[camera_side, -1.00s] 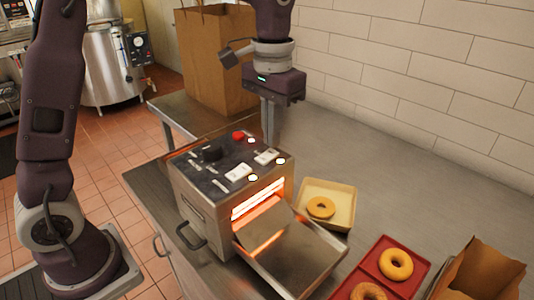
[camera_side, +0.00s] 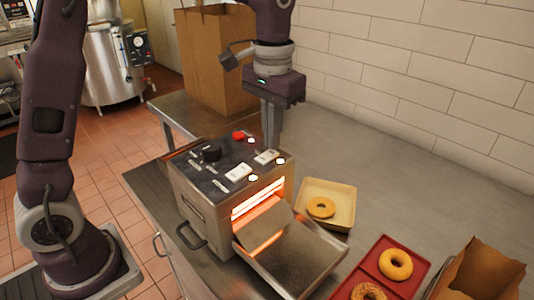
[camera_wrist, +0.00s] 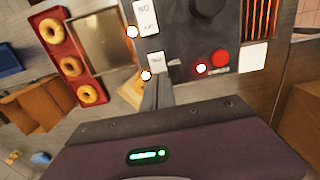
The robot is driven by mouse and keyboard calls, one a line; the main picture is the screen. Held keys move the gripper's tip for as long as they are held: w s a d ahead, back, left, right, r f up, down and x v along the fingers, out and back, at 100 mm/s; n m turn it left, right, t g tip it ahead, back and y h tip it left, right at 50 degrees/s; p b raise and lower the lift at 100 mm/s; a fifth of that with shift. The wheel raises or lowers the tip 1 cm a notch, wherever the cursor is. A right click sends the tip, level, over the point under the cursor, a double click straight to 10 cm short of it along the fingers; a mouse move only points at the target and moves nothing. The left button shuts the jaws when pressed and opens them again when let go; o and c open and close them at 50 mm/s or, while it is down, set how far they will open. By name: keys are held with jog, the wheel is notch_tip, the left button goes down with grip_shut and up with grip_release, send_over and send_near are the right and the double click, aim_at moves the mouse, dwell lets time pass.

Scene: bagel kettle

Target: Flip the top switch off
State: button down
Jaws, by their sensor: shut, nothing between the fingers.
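The toaster oven (camera_side: 215,215) is a metal box with a black control panel (camera_side: 222,160) on top. Two white-plated switches sit on the panel: the upper one in the side view (camera_side: 265,157), nearest my gripper, and a lower one (camera_side: 239,172). In the wrist view they are the near switch (camera_wrist: 156,62) and the far switch (camera_wrist: 146,18). My gripper (camera_side: 272,145) is shut and empty, pointing down with its tips at the panel's back edge, close beside the upper switch. Contact cannot be told. The lever positions are too small to read. Lights glow beside both switches.
A black knob (camera_side: 211,153) and red button (camera_side: 238,136) share the panel. The slot glows orange above a metal chute (camera_side: 300,262). A cream tray (camera_side: 342,190) and red tray (camera_side: 376,262) hold bagels. A paper bag (camera_side: 215,65) stands behind.

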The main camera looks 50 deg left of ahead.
jog(key=shift+f, duration=0.7)
dwell(0.3)
jog(key=shift+r, duration=3.5)
jog(key=s+a+r+t, duration=0.2)
jog(key=s+r, duration=0.1)
jog(key=s, duration=0.6)
jog(key=s+f+t, duration=0.1)
jog(key=s+f, duration=0.1)
jog(key=s, duration=0.5)
jog(key=s+a+f+t, duration=0.1)
jog(key=s+f+t, duration=0.1)
jog(key=s, duration=0.4)
jog(key=shift+s+a+f+t, duration=0.3)
jog(key=shift+s+f, duration=0.1)
jog(key=shift+f, duration=0.45)
